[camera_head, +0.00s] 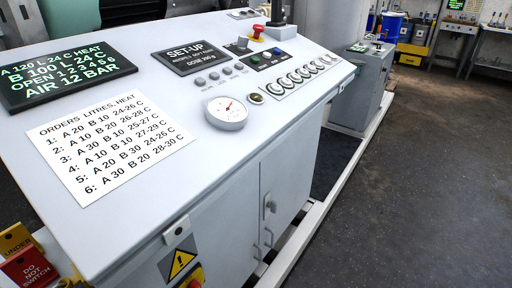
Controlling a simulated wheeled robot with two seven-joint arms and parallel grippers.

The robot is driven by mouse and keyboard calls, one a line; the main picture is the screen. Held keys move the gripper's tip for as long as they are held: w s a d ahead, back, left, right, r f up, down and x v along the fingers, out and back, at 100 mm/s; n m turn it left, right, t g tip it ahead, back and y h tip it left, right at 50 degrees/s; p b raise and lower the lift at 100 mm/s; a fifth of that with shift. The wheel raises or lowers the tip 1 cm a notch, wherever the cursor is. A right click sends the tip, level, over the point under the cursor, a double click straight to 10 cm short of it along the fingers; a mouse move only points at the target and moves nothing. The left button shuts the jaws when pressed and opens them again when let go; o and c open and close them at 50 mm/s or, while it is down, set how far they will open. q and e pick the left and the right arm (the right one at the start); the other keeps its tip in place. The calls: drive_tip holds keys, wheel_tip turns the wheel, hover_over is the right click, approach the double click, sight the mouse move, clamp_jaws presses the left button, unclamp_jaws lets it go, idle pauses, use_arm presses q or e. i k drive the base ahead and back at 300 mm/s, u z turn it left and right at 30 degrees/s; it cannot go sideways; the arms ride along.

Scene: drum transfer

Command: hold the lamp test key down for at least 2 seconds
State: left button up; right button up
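The sloped grey control desk (215,150) fills the left and middle of the head view. It carries several small grey round buttons (213,76), a dark plate with coloured buttons (267,58), and a pale strip with a row of several round switches or keys (302,75). I cannot read any label that marks the lamp test key, so I cannot tell which control it is. Neither of my grippers shows in this view, and nothing is seen touching the controls.
A white-faced gauge (227,112), a set-up screen (189,56), a red mushroom button (257,29), a green-text display (68,70) and an orders sheet (110,145) are on the desk. A grey cabinet (364,85) stands behind. Dark floor (420,190) at right is clear.

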sight(238, 66)
drive_tip(key=z, duration=2.3)
drive_tip(key=k, duration=0.9)
drive_tip(key=u, duration=2.05)
